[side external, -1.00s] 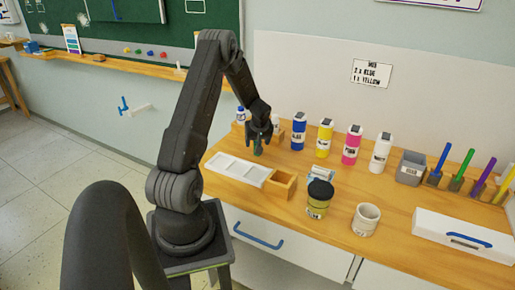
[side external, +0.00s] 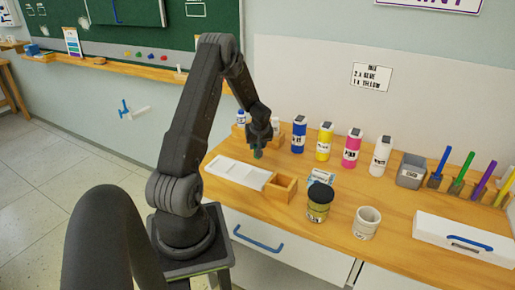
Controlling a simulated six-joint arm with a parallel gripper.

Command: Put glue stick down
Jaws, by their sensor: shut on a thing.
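My gripper (side external: 258,146) points down over the back left of the wooden worktop, behind the white tray. It is shut on a small green thing, which I take to be the glue stick (side external: 257,154). Only its lower part shows below the fingers; the rest is hidden by the jaws. It looks upright, with its lower end close to the worktop. I cannot tell whether it touches the surface.
The white palette tray (side external: 238,172) and an open wooden box (side external: 282,186) lie in front. Blue (side external: 298,137), yellow (side external: 324,142), pink and white bottles stand to the right. A dark-lidded jar (side external: 319,203) and pale cup (side external: 366,222) stand nearer the front.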

